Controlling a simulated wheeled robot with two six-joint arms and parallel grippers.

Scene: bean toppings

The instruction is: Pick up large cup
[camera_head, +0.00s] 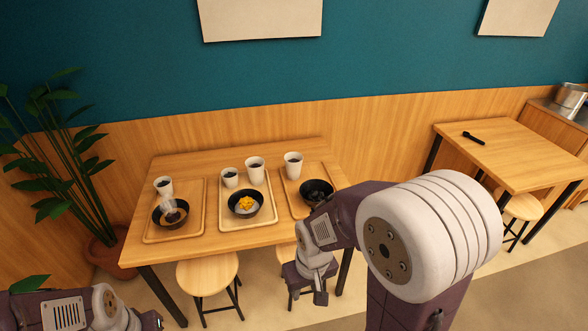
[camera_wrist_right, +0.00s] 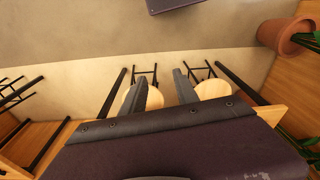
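Two taller white cups stand on the table: one cup (camera_head: 255,169) on the middle tray and one cup (camera_head: 293,166) at the back of the right tray. Two smaller white cups stand on the left tray (camera_head: 164,187) and the middle tray (camera_head: 230,178). All hold something dark. My right gripper (camera_head: 318,292) hangs in front of the table, below its top and away from the cups. In the right wrist view its two fingers (camera_wrist_right: 160,80) are apart with nothing between them. Only part of my left arm shows at bottom left; its gripper is out of view.
Three dark bowls stand on the left (camera_head: 170,214), middle (camera_head: 246,204) and right (camera_head: 317,190) trays. Stools (camera_head: 207,273) stand at the table's front (camera_head: 230,240). A potted plant (camera_head: 85,190) is at left. Another table (camera_head: 520,155) at right holds a dark object (camera_head: 473,137).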

